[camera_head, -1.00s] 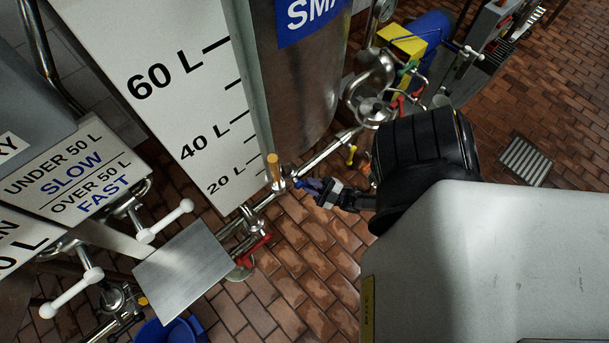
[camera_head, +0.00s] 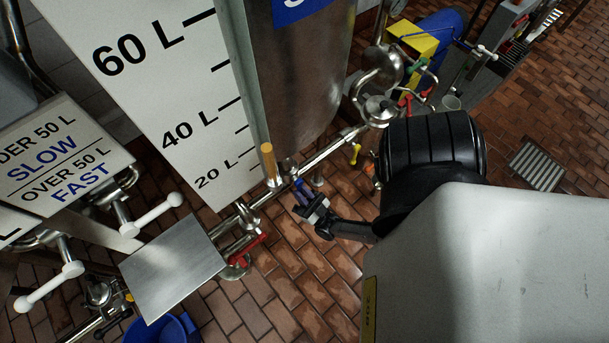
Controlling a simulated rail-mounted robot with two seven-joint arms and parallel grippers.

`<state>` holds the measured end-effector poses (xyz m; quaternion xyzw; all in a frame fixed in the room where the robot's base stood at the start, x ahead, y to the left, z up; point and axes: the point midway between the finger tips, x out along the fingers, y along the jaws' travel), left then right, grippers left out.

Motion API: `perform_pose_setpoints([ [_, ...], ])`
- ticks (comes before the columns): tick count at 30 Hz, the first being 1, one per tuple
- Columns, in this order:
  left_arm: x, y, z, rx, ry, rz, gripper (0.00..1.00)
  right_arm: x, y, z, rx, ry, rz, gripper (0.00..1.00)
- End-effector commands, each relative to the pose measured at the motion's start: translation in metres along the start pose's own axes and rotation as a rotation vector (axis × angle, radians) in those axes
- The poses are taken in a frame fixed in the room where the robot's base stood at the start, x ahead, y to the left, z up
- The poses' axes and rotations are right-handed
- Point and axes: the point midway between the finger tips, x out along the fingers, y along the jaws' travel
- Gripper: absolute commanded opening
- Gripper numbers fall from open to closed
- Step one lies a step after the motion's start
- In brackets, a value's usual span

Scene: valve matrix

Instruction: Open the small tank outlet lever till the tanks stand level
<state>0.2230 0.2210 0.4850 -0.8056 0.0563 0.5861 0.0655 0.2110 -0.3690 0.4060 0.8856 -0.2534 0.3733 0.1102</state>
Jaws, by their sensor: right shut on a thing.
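The steel small tank (camera_head: 300,85) stands at top centre with a blue label cut off by the frame. Below it, a blue lever (camera_head: 301,192) sits at the pipe under the tank. My right gripper (camera_head: 308,206) is shut on the blue lever, which points down and slightly right in the picture; its fingers hide the lever's end. A short amber column (camera_head: 269,163) stands beside the white scale board (camera_head: 130,95), near the 20 L mark. My left gripper is not in view.
A red lever (camera_head: 248,246) sits on the lower pipe, left of my gripper. A steel plate (camera_head: 174,263), white T-handles (camera_head: 152,214) and a blue bucket (camera_head: 165,330) are at lower left. A yellow lever (camera_head: 356,153) and a floor drain (camera_head: 537,165) are to the right.

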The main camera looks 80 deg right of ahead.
Motion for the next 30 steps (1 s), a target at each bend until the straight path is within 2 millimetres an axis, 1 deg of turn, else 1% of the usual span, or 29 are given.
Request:
perform_pose_setpoints([
  [1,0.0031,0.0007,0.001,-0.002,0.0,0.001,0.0,-0.0072,0.0013,0.0063,-0.001,-0.03,0.007,0.0],
  [17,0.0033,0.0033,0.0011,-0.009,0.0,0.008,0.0,-0.007,0.0001,0.0062,0.014,-0.027,0.019,0.0],
  [18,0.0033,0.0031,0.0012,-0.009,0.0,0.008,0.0,-0.0069,0.0002,0.0062,0.014,-0.027,0.02,0.19],
  [24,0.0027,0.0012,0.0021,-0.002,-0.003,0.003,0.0,-0.0053,-0.0004,0.0053,0.014,-0.022,0.017,0.38],
  [25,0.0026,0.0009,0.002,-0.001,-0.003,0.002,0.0,-0.0049,-0.0005,0.005,0.014,-0.021,0.017,0.4],
  [30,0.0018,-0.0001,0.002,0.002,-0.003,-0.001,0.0,-0.0038,-0.0008,0.0039,0.015,-0.017,0.016,0.4],
])
